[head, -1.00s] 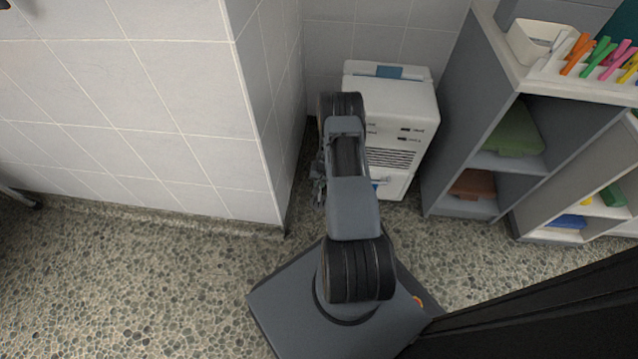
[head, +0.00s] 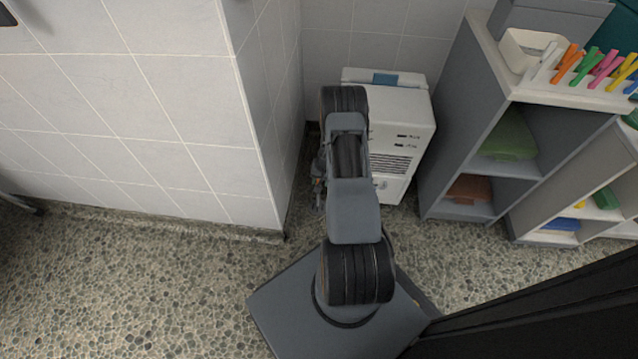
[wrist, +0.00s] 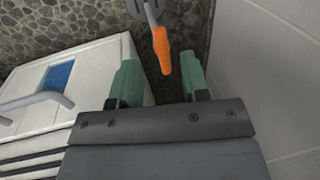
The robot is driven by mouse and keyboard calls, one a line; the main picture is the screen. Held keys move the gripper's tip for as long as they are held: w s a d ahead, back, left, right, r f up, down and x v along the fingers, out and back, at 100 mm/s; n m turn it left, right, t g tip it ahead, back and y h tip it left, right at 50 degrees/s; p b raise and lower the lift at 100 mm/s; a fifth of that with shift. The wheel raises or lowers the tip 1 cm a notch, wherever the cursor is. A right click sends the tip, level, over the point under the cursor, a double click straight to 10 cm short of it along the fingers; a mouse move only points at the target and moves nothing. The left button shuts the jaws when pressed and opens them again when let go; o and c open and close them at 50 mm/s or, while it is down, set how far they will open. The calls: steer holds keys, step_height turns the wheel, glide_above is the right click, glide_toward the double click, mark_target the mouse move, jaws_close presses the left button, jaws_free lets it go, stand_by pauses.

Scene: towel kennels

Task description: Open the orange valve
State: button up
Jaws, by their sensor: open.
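In the wrist view an orange handle (wrist: 161,50) on a grey metal part hangs at the top middle, running off the top edge. It looks like the orange valve's lever; the rest is cut off. My gripper (wrist: 159,84) has two green fingers spread apart with nothing between them. The orange handle's lower end lies just beyond the gap between the fingertips, and I cannot tell whether it touches. In the head view my gripper (head: 318,183) shows small and dark at the left of my arm. A speck of orange there is too small to name.
A white machine (head: 412,118) with vents stands against the wall, right beside my arm; it fills the wrist view's left (wrist: 105,65). A tiled wall (head: 190,110) corner is close on the left. Grey shelves (head: 452,110) stand at right. Open pebbled floor (head: 130,290) lies lower left.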

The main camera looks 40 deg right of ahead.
step_height(320, 180, up, 8)
steer(key=s+d+p, duration=0.1)
steer(key=p, duration=0.1)
steer(key=shift+r+p, duration=0.25)
steer(key=shift+p, duration=0.05)
steer(key=shift+s, duration=0.15)
